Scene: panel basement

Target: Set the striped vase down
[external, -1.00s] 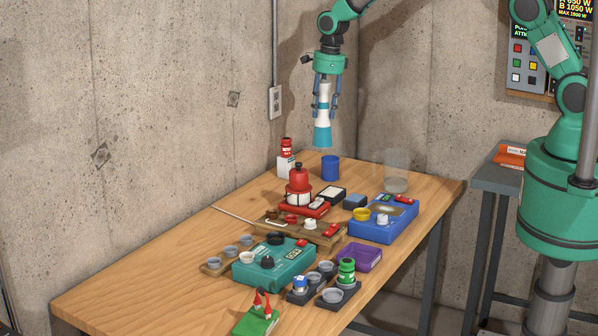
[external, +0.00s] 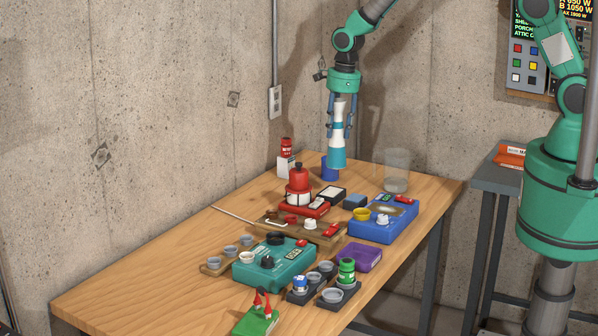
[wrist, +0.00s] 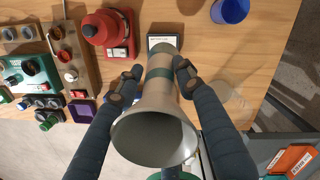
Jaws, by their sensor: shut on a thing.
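The striped vase (external: 337,152) is white and teal and upright in the external view, held in the air over the back part of the wooden table (external: 160,262). My gripper (external: 341,124) is shut on the vase, with one finger on each side. In the wrist view, the vase (wrist: 158,105) points its flared, hollow end at the camera, between my gripper's fingers (wrist: 155,80). In the external view, the vase's lower end overlaps a blue cup (external: 328,173) behind it. Any gap between the vase and the table is hard to judge.
A clear glass (external: 397,170) stands at the back right. A red kettle-like pot (external: 298,181), a black-framed scale or box (external: 331,193) and a blue device (external: 383,220) stand nearby. The table's left front is bare.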

